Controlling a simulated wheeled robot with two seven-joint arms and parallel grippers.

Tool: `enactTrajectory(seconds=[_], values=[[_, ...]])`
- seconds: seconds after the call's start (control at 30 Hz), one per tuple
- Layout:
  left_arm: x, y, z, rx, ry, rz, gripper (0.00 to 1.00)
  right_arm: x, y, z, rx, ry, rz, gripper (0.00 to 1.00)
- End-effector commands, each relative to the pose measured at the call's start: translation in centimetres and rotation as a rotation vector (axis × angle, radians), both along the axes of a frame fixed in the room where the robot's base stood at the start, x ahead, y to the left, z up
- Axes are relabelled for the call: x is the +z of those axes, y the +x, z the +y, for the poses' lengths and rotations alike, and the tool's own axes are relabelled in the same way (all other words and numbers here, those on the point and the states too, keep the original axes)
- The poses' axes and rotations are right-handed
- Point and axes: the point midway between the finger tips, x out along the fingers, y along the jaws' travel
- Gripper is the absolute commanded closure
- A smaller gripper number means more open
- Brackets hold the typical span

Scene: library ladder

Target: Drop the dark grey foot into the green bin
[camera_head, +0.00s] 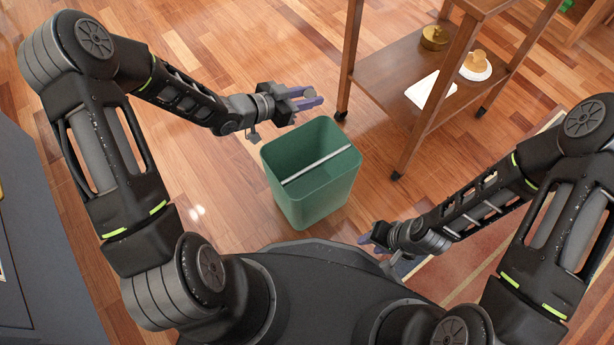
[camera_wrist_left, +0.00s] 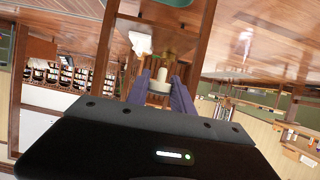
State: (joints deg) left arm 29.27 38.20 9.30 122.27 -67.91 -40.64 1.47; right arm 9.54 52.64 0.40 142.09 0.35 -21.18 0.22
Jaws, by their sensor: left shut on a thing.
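The green bin (camera_head: 315,200) stands open on the wooden floor in front of me. My left gripper (camera_head: 309,98) is above and beyond the bin's far rim, not over its opening in the head view. Its purple fingers are shut on a small piece (camera_wrist_left: 160,82), taken as the foot. The piece looks pale in the left wrist view, and the fingers partly hide it. My right gripper (camera_head: 370,240) is low, to the right of the bin's near side. Its fingers are too small to read.
A pale bar (camera_head: 316,165) runs across the inside of the bin. A wooden cart (camera_head: 378,85) on casters stands beyond it, with a brass pot (camera_head: 434,38), a white sheet (camera_head: 422,90) and a white plate (camera_head: 476,72). A rug (camera_head: 470,265) lies at the right. Floor left of the bin is clear.

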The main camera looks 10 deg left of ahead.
Motion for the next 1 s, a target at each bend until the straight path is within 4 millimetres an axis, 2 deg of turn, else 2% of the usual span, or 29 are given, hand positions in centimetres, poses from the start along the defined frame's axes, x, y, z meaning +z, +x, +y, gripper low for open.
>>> enactTrajectory(seconds=[0.03,0.13,0.3,0.73,1.0], values=[[-0.5,-1.3,-0.3,-0.057,-0.003,0.006,1.0,1.1,-0.1,0.0,0.001,0.001,0.003,0.64],[-2.1,-3.7,-0.8,-0.157,-0.002,0.003,1.0,1.8,-0.2,0.0,0.003,0.0,0.005,0.64],[-3.4,-5.7,-1.2,-0.239,-0.001,-0.001,1.0,2.1,-0.4,0.0,0.004,0.0,0.008,0.64],[-3.9,-5.9,-1.2,-0.248,0.002,-0.004,1.0,1.7,-0.3,0.0,0.004,0.0,0.007,0.64],[-6.5,-5.9,-1.3,-0.248,0.002,-0.004,1.0,-0.8,0.0,0.0,-0.002,-0.002,-0.002,0.64]])
